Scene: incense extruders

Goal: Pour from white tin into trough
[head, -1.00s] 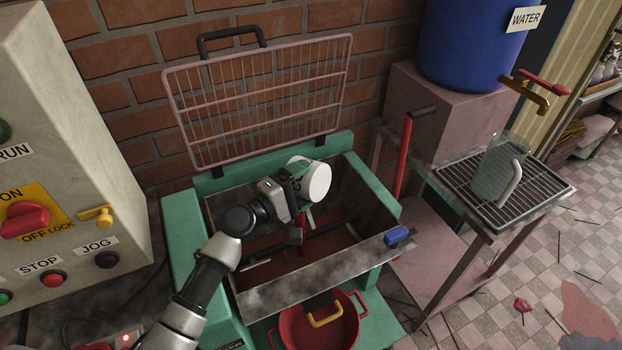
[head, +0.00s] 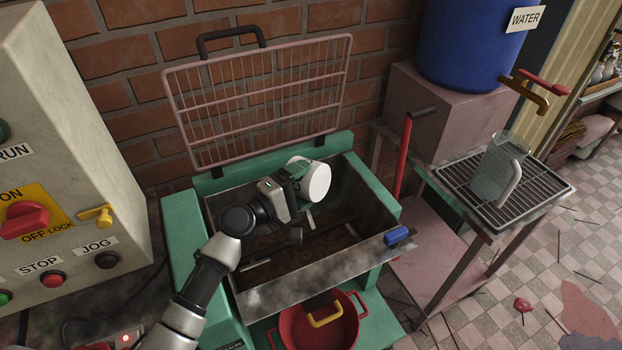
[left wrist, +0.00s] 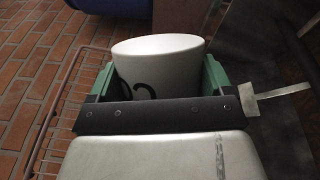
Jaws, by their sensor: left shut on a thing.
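My left gripper (head: 298,183) reaches in from the left over the metal trough (head: 310,284). It is shut on the white tin (head: 320,182), which it holds tilted onto its side above the trough. In the left wrist view the white tin (left wrist: 158,62) sits between the green fingers of the gripper and shows part of a dark mark. The tin's opening and inside cannot be made out. The trough floor looks dark brown and mottled, with dark bars across it, and the arm hides part of it. My right gripper is not in view.
A raised wire guard (head: 262,100) stands behind the trough. A control box (head: 60,150) is at the left and a red pan (head: 318,328) below the front. At the right are a red lever (head: 403,155), a glass jug (head: 494,168) on a rack, and a blue water barrel (head: 465,45).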

